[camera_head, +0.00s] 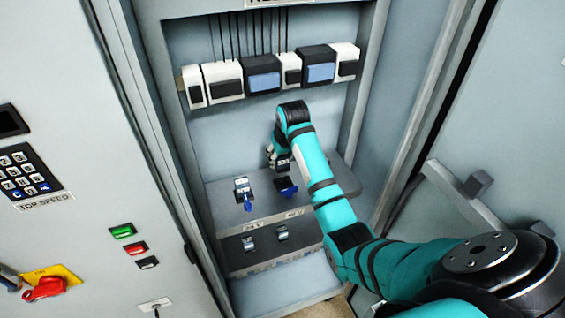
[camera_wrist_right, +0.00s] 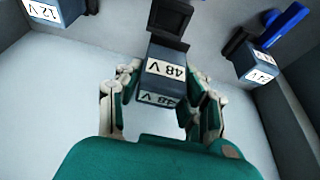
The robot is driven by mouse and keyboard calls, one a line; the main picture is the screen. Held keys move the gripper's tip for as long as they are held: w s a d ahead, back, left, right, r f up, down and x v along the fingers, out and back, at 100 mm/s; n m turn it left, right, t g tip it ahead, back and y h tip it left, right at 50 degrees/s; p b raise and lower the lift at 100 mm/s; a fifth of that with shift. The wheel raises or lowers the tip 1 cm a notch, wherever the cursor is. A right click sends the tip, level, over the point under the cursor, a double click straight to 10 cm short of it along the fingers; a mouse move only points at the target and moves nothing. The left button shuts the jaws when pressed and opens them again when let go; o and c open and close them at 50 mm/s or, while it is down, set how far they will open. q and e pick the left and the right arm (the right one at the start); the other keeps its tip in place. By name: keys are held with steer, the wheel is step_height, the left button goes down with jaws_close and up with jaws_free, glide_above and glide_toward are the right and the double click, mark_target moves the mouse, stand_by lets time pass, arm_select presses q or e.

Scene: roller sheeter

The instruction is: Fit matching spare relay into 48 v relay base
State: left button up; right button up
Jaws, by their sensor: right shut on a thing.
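My right gripper (camera_head: 280,160) reaches into the cabinet, at the back of the upper shelf. In the wrist view its fingers (camera_wrist_right: 166,97) are shut on a grey-blue block marked 48 V (camera_wrist_right: 165,68), the relay, with two such labels showing. A black block (camera_wrist_right: 168,18) shows just beyond it; I cannot tell whether they touch. In the head view one base (camera_head: 242,186) with a white label and blue lever stands on the shelf. A dark base (camera_head: 287,187) with a blue lever is in front of my gripper; its label is unreadable. My left gripper is not in view.
The wrist view also shows a block marked 12 V (camera_wrist_right: 42,11) and a labelled block (camera_wrist_right: 258,64) beside a blue lever. Two small units (camera_head: 248,243) sit on the lower step. A relay row (camera_head: 262,76) hangs above. Cabinet walls stand close on both sides.

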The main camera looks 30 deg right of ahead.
steer(key=shift+w, duration=0.25)
steer(key=shift+s, duration=0.25)
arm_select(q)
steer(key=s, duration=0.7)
arm_select(e)
steer(key=shift+s+f, duration=0.85)
steer(key=shift+f, duration=0.05)
steer(key=shift+w+f, duration=0.25)
steer(key=shift+f, duration=0.25)
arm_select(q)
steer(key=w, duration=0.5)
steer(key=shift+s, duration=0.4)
